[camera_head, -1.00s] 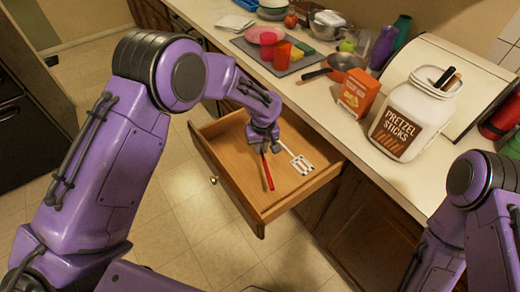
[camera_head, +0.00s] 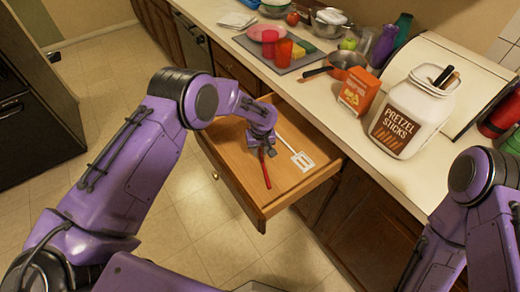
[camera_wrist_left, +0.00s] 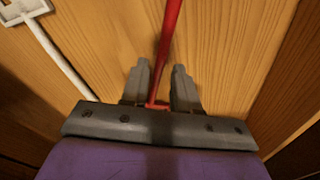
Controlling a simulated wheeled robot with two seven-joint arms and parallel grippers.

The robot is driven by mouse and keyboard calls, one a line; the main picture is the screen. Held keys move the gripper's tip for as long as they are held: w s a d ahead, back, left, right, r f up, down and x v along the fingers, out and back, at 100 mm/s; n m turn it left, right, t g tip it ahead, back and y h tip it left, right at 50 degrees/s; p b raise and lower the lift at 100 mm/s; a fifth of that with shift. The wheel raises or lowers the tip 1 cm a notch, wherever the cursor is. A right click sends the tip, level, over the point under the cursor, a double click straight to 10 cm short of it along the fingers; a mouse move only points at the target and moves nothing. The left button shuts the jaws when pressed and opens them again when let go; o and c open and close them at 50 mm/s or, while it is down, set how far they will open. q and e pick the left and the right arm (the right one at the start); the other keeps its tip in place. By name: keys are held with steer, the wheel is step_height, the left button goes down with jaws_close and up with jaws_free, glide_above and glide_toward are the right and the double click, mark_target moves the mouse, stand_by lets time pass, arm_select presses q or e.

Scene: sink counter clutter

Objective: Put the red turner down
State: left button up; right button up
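The red turner (camera_head: 265,170) is in the open wooden drawer (camera_head: 231,186), with one thin red end pointing toward the drawer front. My left gripper (camera_head: 262,150) is low inside the drawer at the other end of the visible red part. In the left wrist view, the red turner (camera_wrist_left: 169,38) runs between the two grey fingertips of my left gripper (camera_wrist_left: 160,70). The fingers stand apart, with a narrow gap on each side of the red shaft. The turner's head is not clearly seen. My right gripper is out of view; only part of the right arm shows.
A white slotted utensil (camera_head: 303,161) lies in the drawer to the right of the red turner. The counter above holds a pretzel jar (camera_head: 399,130), an orange box (camera_head: 358,92), a pan (camera_head: 345,64) and other clutter. Bare drawer floor lies between the two utensils.

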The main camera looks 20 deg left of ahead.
mark_target(261, 155)
arm_select(q)
steer(key=shift+r, duration=0.1)
step_height(261, 155, up, 12)
steer(key=b, duration=0.1)
steer(key=shift+s+d+r, duration=0.15)
steer(key=shift+s+d, duration=0.2)
steer(key=shift+s, duration=0.1)
